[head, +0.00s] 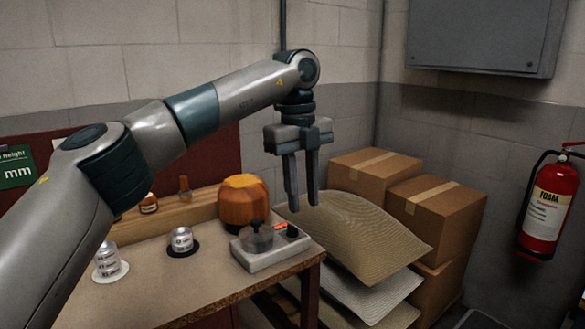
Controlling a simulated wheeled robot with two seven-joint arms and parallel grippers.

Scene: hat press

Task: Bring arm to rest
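My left arm reaches in from the left across the picture. My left gripper (301,199) hangs from its end, fingers pointing down. A narrow gap shows between the two fingers, and nothing is held in it. It is in the air, above and slightly right of a grey press-like device (262,258) with a dark round part and a red mark, near the table's right edge. An orange-brown rounded block (243,203) stands behind the device, left of the gripper. My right gripper is out of view.
The wooden table (190,287) bears two small silver cylinders (181,239) (106,259) on round bases. Stacked sacks (350,235) and cardboard boxes (437,212) stand to the right. A red extinguisher (546,208) and a grey wall cabinet (485,35) are farther right.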

